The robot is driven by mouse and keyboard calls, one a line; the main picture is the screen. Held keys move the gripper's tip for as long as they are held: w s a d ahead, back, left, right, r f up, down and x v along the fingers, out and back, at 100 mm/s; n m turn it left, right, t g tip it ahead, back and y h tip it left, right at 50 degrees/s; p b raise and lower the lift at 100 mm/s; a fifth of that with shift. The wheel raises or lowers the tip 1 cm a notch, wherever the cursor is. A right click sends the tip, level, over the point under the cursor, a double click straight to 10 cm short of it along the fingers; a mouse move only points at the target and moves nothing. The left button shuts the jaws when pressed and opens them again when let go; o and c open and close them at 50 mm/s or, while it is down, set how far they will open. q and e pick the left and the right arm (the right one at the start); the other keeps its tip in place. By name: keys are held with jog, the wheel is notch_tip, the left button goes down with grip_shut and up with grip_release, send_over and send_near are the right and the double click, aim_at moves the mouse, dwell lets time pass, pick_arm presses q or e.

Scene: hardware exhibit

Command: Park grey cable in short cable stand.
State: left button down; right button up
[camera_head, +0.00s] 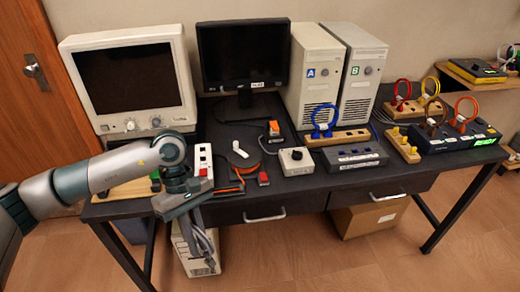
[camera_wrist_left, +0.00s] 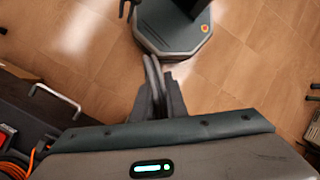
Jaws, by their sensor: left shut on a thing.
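My left gripper (camera_head: 203,243) hangs in front of the table's front edge, pointing down. In the left wrist view its fingers (camera_wrist_left: 160,98) are shut on a grey cable (camera_wrist_left: 152,72), which shows as a thin grey loop beyond the fingertips. In the head view the cable is hard to tell from the grey fingers. Low wooden stands are on the right half of the table: one with a blue loop (camera_head: 345,138), one with yellow pegs (camera_head: 401,147), and one with a red loop (camera_head: 409,107). I cannot tell which is the short cable stand. My right gripper is not in view.
A CRT monitor (camera_head: 131,80), a flat black monitor (camera_head: 246,50) and two beige towers (camera_head: 313,75) line the table's back. A white power strip (camera_head: 203,160), an orange cable and a grey knob box (camera_head: 296,160) lie near the front. Drawer handles protrude below.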

aim_at(210, 262)
pick_arm(q)
jog(key=s+a+f+m+y, duration=0.3)
jog(key=f+m, duration=0.3)
jog(key=m, duration=0.5)
jog(key=shift+f+y, duration=0.15)
jog(key=shift+y, duration=0.65)
jog(key=shift+d, duration=0.2)
